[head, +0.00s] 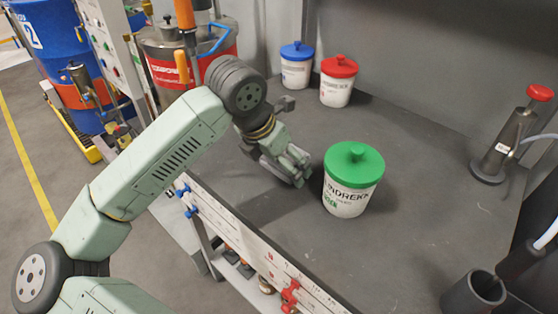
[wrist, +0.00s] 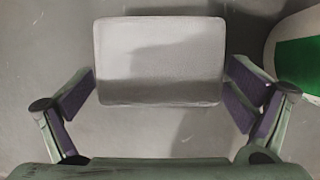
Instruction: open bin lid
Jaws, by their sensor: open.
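Three white bins with lids stand upright on the dark grey worktop in the head view. The green-lidded bin (head: 350,200) is nearest, with its round green lid (head: 354,164) seated on top. The blue-lidded bin (head: 296,72) and red-lidded bin (head: 336,90) are at the back, lids on. My gripper (head: 297,168) is just left of the green-lidded bin, low and pointing down towards the worktop. In the wrist view my gripper (wrist: 160,100) has its fingers spread wide, with no bin between them.
A pale rounded block shape (wrist: 160,55) fills the middle of the wrist view; I cannot tell what it is. A red-topped metal dispenser (head: 503,145) and a dark cup (head: 473,294) are at the right.

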